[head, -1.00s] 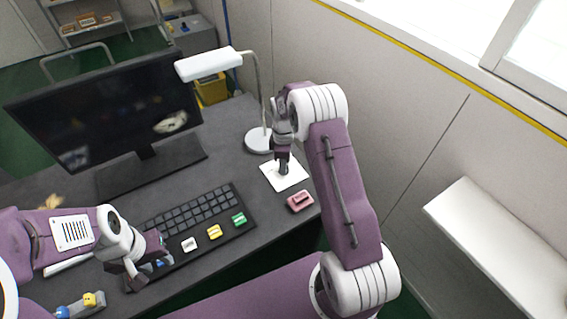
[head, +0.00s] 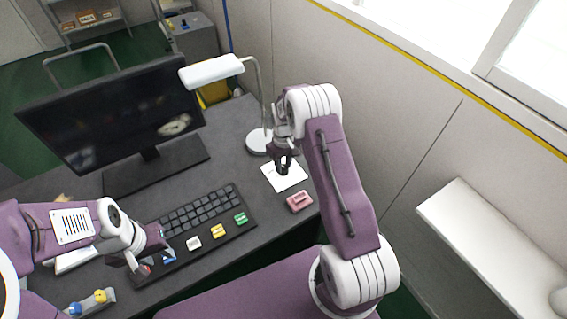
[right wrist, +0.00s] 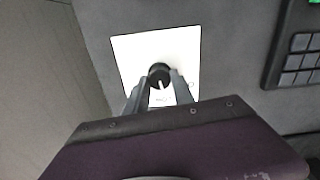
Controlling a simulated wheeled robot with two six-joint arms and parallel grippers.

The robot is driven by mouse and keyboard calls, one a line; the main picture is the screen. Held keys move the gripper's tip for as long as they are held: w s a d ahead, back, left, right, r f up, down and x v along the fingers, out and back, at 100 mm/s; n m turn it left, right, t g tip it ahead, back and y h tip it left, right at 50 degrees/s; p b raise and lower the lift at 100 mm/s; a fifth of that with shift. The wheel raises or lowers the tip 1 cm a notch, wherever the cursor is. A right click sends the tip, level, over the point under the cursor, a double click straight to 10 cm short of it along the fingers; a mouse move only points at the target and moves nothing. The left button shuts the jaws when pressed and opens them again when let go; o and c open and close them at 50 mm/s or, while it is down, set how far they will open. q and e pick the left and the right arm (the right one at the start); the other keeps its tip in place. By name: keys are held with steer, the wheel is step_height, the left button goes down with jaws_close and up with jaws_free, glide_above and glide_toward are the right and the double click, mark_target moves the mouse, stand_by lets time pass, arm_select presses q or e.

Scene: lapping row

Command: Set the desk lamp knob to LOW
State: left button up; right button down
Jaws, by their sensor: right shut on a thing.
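The lamp knob is a small round black dial (right wrist: 158,76) with a pale pointer line, on a white plate (right wrist: 128,48) on the desk. In the head view the plate (head: 292,181) lies in front of the lamp base, and the gripper hides most of the knob. My right gripper (head: 283,168) points down over the plate. In the right wrist view its fingers (right wrist: 160,90) are shut on the knob from both sides. The plate's markings are too small to read. The desk lamp (head: 212,71) has a white head. My left gripper (head: 147,258) hovers by the keyboard's left end.
A pink block-like item (head: 299,202) sits right of the keyboard (head: 200,214). White, yellow and green labelled keys line the keyboard's front. A monitor (head: 110,105) stands behind at left. A wall closes off the right side.

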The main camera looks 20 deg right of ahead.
mark_target(284, 167)
steer(key=shift+m, duration=0.8)
steer(key=c, duration=1.1)
jaws_free()
steer(key=shift+r, duration=0.15)
step_height(284, 167, up, 9)
steer(key=shift+f, duration=0.1)
